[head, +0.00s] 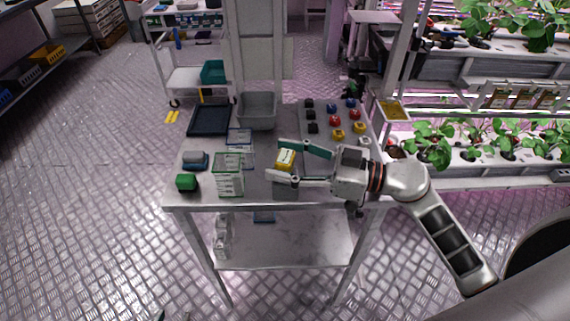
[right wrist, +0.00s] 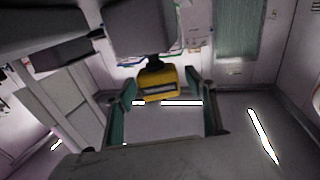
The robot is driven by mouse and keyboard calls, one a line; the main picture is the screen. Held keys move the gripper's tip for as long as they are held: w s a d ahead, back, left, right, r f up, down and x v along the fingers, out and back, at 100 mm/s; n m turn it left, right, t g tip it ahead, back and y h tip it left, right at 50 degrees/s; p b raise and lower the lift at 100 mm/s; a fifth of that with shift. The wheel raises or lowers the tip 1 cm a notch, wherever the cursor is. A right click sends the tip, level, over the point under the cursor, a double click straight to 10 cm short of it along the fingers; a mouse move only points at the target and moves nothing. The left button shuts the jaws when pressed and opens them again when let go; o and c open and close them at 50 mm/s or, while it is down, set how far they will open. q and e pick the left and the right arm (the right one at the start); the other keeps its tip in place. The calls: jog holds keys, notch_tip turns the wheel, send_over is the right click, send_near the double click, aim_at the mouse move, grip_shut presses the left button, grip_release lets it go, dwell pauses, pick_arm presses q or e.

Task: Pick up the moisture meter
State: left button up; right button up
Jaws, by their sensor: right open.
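The moisture meter (head: 286,158) is a small yellow device on the grey table, near its middle. In the right wrist view the yellow meter (right wrist: 160,88) shows a dark band on its face and a black part above it. My right gripper (head: 277,160) comes in from the right, with its fingers spread on either side of the meter. In the wrist view the gripper (right wrist: 165,95) is open, and the meter lies between the green-padded fingertips, nearer the left one. Whether either finger touches it cannot be told. My left gripper is not in view.
Green-edged cards (head: 228,174) stand left of the meter, with a green block (head: 187,182) and a grey-blue item (head: 195,159) further left. A grey bin (head: 257,111) and dark tray (head: 209,119) are behind.

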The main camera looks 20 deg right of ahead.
jog(key=shift+c, duration=0.5)
jog(key=c, duration=1.2)
jog(key=shift+c, duration=0.4)
jog(key=shift+r, duration=0.15)
